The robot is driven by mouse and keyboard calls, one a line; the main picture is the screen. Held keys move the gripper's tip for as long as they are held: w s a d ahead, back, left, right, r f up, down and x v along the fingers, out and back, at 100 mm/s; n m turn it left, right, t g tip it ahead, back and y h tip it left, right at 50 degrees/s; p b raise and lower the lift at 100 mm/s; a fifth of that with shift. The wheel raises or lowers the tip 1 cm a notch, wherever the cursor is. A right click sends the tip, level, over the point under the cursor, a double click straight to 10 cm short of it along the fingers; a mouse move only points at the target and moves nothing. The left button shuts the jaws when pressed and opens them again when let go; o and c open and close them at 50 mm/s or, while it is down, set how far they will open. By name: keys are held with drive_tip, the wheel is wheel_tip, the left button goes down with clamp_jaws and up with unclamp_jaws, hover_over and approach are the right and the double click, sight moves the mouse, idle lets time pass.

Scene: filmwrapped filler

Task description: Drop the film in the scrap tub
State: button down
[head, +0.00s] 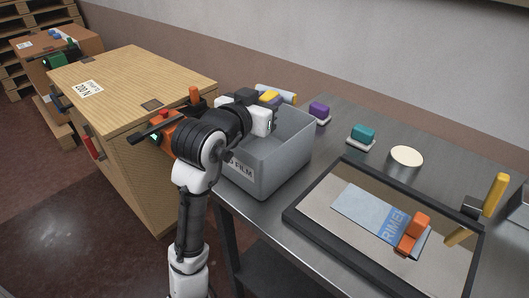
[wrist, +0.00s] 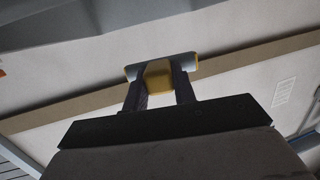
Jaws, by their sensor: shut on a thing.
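My gripper (head: 266,101) is above the grey scrap tub (head: 270,160), whose front label shows the word FILM. In the wrist view my gripper (wrist: 160,82) has its two dark fingers on either side of a yellow block (wrist: 158,77). A thin pale blue-grey piece (wrist: 132,71) shows behind the block, apparently the film joined to it. The yellow block also shows small in the head view (head: 270,97), where my arm hides part of the tub's opening. I cannot see the tub's floor.
The tub stands at the left end of a steel table. A wooden cabinet (head: 150,75) stands left.

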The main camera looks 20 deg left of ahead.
drive_tip(key=c, duration=1.1)
unclamp_jaws()
drive_tip(key=shift+o, duration=0.2)
drive_tip(key=b+v, duration=0.1)
drive_tip(key=v, duration=1.3)
